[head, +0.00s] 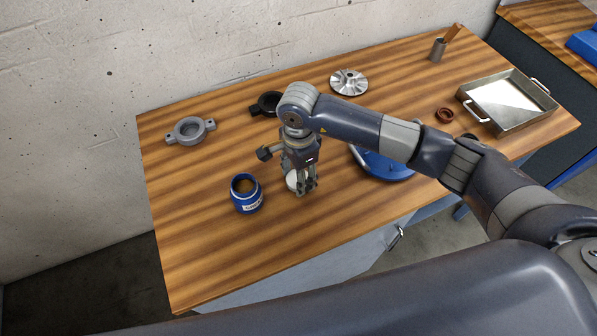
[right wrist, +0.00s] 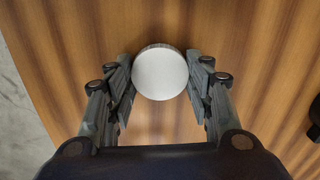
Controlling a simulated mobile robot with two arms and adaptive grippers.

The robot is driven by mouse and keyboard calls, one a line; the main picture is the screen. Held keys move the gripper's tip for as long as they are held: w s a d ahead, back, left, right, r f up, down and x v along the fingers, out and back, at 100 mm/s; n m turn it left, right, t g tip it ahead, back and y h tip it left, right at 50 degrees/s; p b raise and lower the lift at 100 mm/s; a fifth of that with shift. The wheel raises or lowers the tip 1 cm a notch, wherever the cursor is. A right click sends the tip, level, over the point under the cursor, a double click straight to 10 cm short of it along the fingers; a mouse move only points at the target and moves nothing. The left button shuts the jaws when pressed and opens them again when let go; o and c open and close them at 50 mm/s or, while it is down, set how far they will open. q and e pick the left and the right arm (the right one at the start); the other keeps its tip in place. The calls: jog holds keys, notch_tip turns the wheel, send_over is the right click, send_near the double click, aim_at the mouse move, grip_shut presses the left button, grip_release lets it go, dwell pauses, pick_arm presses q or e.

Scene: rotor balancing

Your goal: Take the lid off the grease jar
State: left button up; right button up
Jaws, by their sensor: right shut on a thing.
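The blue grease jar (head: 246,198) stands upright on the wooden bench, left of my right gripper. Its top is open and a brown content shows inside. My right gripper (head: 303,190) points down at the bench and is shut on the round, pale metal lid (head: 292,181). In the right wrist view the lid (right wrist: 160,74) lies between the two fingers (right wrist: 165,80), its flat face toward the camera. The lid is apart from the jar, at or just above the bench top; I cannot tell which. My left gripper is not in view.
A grey housing (head: 170,136), a black one (head: 256,108) and a silver rotor (head: 348,88) lie toward the wall. A blue object (head: 390,172) is partly behind my arm. Bench front-left is clear.

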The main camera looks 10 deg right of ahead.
jog(key=shift+f, duration=0.15)
jog(key=o, duration=1.2)
jog(key=shift+r, duration=0.2)
jog(key=shift+w+r, duration=0.1)
jog(key=shift+r, duration=0.2)
notch_tip(320, 180, up, 11)
jog(key=b, duration=0.2)
jog(key=shift+r+b, duration=0.2)
jog(key=shift+b, duration=0.15)
